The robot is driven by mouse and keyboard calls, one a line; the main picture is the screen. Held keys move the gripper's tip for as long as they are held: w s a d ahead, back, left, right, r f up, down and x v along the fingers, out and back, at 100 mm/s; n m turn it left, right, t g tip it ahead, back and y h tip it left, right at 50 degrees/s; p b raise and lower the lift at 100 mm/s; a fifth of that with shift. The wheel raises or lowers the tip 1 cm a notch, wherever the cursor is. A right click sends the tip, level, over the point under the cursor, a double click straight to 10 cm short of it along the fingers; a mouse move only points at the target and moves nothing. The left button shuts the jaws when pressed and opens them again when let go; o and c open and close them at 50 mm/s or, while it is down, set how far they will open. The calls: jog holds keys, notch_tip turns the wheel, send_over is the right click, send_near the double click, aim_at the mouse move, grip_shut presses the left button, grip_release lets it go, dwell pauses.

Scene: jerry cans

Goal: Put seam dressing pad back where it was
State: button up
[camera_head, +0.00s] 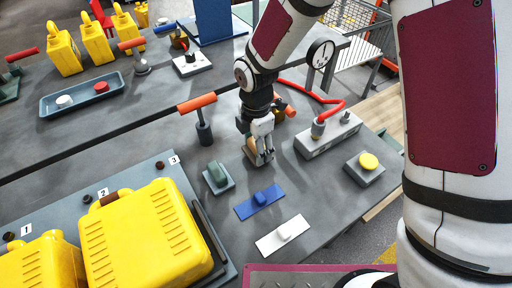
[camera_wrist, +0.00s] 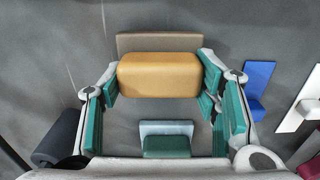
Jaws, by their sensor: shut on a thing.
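A tan-orange pad on a brown plate (camera_wrist: 160,75) sits between the teal-lined fingers of my gripper (camera_wrist: 160,82) in the wrist view. In the head view my gripper (camera_head: 262,150) points down at the bench and is shut on this pad (camera_head: 252,151). I cannot tell whether its plate touches the bench top. Three similar pads stand nearby: a green one on a grey plate (camera_head: 217,176), a blue one (camera_head: 260,200) and a white one (camera_head: 283,235). No label shows which is the seam dressing pad.
A red-handled tool (camera_head: 204,130) stands left of my gripper. A grey block with a red hose (camera_head: 328,137) and a yellow-button box (camera_head: 364,168) are to the right. Yellow jerry cans (camera_head: 145,238) fill the front left. Bare bench lies right of the blue pad.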

jog(key=shift+f, duration=0.5)
jog(key=shift+f, duration=0.15)
jog(key=o, duration=1.1)
notch_tip(320, 180, up, 12)
jog(key=shift+r+p, duration=0.15)
jog(key=shift+p, duration=0.2)
